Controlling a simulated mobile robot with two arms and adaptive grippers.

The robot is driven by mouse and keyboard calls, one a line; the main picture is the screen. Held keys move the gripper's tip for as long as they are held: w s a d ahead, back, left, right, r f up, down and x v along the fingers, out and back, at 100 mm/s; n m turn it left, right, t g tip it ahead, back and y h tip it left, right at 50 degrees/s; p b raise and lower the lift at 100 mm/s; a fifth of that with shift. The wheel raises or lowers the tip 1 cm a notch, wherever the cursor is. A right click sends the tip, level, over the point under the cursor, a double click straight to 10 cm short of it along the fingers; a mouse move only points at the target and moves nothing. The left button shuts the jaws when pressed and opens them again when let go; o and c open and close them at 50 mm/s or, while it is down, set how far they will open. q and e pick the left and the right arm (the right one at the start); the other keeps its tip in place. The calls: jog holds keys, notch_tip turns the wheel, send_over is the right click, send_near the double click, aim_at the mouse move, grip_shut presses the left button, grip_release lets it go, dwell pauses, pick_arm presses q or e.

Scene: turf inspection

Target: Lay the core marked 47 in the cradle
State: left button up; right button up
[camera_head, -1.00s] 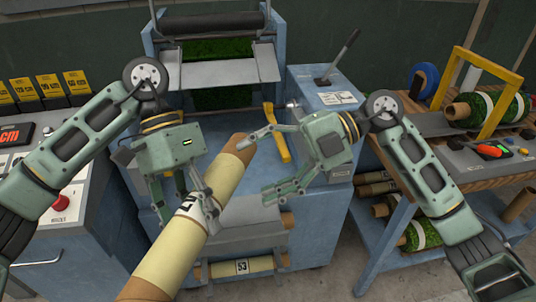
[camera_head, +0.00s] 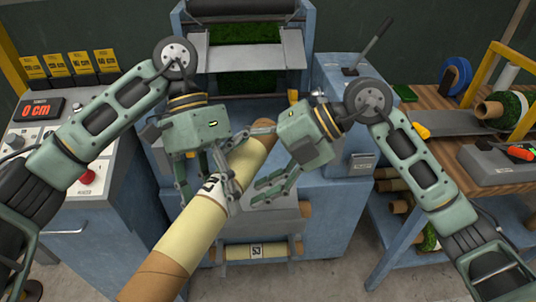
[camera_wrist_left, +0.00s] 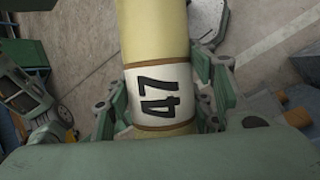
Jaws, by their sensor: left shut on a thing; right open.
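The long pale yellow core (camera_head: 192,232) with brown ends slants from the lower left toward the machine. My left gripper (camera_head: 208,190) is shut around it at its white band, and the wrist view shows the band (camera_wrist_left: 160,96) reading 47 between the fingers. The core is held in the air. My right gripper (camera_head: 248,170) is open beside the core's upper end, one finger overlapping it in view; I cannot tell if they touch. A grey ledge (camera_head: 283,215) on the machine front is partly hidden by the core; I cannot tell whether it is the cradle.
A core marked 53 (camera_head: 257,251) lies low on the machine front. A wooden bench (camera_head: 430,97) with turf rolls stands right. Floor shows below.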

jog(key=shift+x, duration=1.05)
jog(key=c, duration=1.6)
pick_arm(q)
jog(key=o, duration=1.6)
pick_arm(e)
jog(key=shift+c, duration=0.3)
